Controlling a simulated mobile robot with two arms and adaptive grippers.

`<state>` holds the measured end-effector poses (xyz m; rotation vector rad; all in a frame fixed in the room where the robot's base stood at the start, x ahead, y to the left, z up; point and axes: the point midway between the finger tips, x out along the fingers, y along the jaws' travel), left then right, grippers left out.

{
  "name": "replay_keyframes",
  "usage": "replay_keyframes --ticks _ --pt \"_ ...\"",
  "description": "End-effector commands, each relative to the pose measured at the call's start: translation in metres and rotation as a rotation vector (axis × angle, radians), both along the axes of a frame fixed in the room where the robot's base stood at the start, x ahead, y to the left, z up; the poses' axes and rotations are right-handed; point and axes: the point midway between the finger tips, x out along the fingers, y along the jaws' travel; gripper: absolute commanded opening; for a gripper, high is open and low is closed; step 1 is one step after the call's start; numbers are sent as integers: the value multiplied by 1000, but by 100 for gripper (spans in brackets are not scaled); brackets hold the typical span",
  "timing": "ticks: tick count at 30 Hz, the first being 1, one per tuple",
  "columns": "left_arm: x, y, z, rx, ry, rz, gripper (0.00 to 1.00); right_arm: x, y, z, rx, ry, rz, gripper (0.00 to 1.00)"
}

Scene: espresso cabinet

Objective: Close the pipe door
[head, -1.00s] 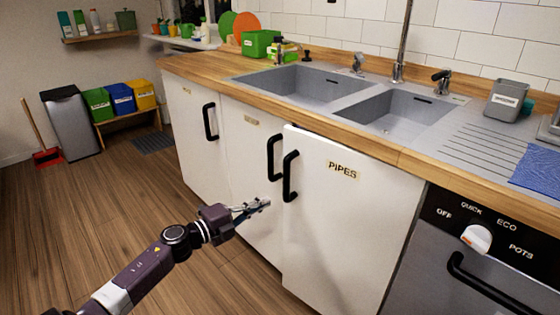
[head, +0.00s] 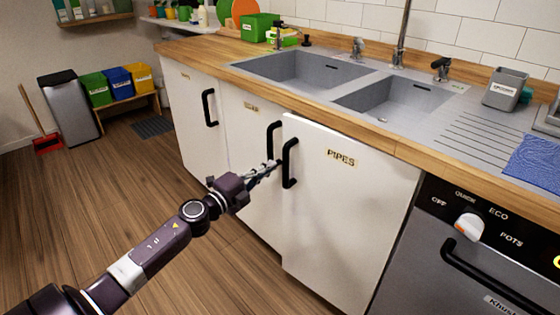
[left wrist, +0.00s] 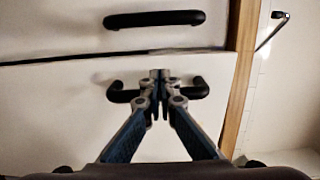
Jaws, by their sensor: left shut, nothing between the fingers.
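The white door labelled PIPES (head: 345,215) stands under the sink, with its left edge slightly proud of the neighbouring door. Its black handle (head: 289,163) is near that edge. My left gripper (head: 274,166) is shut and empty, with its tips beside this handle. In the left wrist view the fingertips (left wrist: 159,75) overlap the middle of the PIPES door's handle (left wrist: 196,88) and hide part of it. I cannot tell whether they touch it. The dark gap at the door's edge also shows there. My right gripper is not in view.
The neighbouring door's black handle (head: 273,141) is close to the left of the gripper. The wooden counter (head: 400,152) overhangs the doors. A dishwasher (head: 450,270) with a bar handle stands at the right. The wooden floor (head: 120,210) at the left is clear.

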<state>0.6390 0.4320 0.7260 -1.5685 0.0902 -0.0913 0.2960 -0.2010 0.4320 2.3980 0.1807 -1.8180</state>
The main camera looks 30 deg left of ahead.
Motion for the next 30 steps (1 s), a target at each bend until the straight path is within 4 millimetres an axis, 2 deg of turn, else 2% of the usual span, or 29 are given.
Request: replay_keyframes --ticks 6,12,30 --pt "32 -4 0 0 -2 0 0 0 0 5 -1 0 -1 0" --pt "49 -6 0 0 -1 0 0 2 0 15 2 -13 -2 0" --pt "58 -7 -1 0 0 -8 0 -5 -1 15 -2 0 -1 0"
